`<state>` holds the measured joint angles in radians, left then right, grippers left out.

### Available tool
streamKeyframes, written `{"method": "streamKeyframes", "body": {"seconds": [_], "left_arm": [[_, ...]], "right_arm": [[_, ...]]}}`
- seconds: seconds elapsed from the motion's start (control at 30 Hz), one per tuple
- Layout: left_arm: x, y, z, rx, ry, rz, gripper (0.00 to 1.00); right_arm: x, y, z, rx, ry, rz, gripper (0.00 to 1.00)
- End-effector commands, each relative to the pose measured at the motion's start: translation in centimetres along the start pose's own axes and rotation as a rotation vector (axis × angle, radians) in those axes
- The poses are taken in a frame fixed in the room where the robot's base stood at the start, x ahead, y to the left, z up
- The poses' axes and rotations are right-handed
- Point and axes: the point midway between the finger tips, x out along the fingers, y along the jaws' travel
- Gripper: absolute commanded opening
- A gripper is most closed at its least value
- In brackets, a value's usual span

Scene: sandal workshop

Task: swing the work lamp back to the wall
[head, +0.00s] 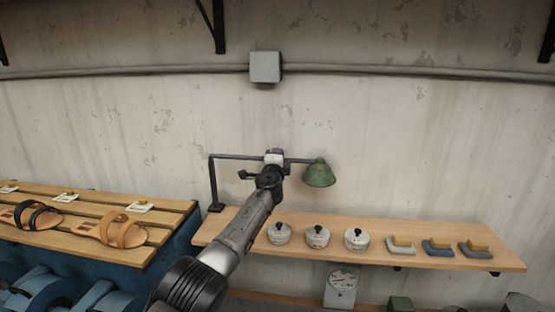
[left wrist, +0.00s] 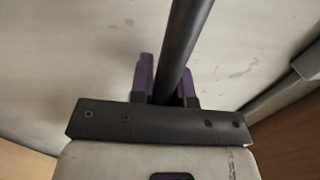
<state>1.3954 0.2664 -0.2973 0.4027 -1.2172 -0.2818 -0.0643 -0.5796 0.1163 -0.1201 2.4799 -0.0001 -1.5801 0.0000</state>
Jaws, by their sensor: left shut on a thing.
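The work lamp has a green shade (head: 319,174) at the right end of a thin dark arm (head: 235,156). The lamp arm runs roughly level across the picture from an upright post (head: 212,182) at the shelf's left end. The shade hangs above the shelf, against the wall in the picture; its gap to the wall is hard to judge. My left gripper (head: 275,154) is shut on the lamp arm, between post and shade. In the left wrist view the dark bar (left wrist: 183,40) passes between the purple fingers (left wrist: 167,88). My right gripper is not in view.
Below the lamp, a wooden shelf (head: 230,226) holds several lidded tins (head: 317,236) and several blocks (head: 438,247). A slatted bench (head: 165,209) with sandals (head: 122,231) stands at left. A grey box (head: 265,67) and pipe (head: 400,71) are on the wall above.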

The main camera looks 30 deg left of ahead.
Motion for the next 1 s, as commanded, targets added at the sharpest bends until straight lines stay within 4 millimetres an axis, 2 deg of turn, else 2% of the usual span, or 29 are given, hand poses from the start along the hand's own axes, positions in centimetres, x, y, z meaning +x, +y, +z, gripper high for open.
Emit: {"method": "streamKeyframes", "body": {"seconds": [0.37, 0.4, 0.63, 0.87, 1.0], "left_arm": [[0.0, 0.6, 0.4, 0.005, -0.006, 0.009, 0.0], [0.0, 0.7, 0.4, 0.005, -0.006, 0.01, 0.18], [0.0, 0.5, 0.3, 0.004, -0.005, 0.007, 0.4], [0.0, 0.3, 0.1, 0.002, -0.003, 0.005, 0.42], [-0.2, 0.3, -0.8, 0.001, 0.007, 0.005, 0.42]], "right_arm": [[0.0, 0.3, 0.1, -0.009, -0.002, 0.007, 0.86], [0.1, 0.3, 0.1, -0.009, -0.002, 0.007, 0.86], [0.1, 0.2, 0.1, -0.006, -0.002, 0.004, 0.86], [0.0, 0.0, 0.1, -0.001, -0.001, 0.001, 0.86], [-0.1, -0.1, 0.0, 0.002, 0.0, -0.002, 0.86]]}}
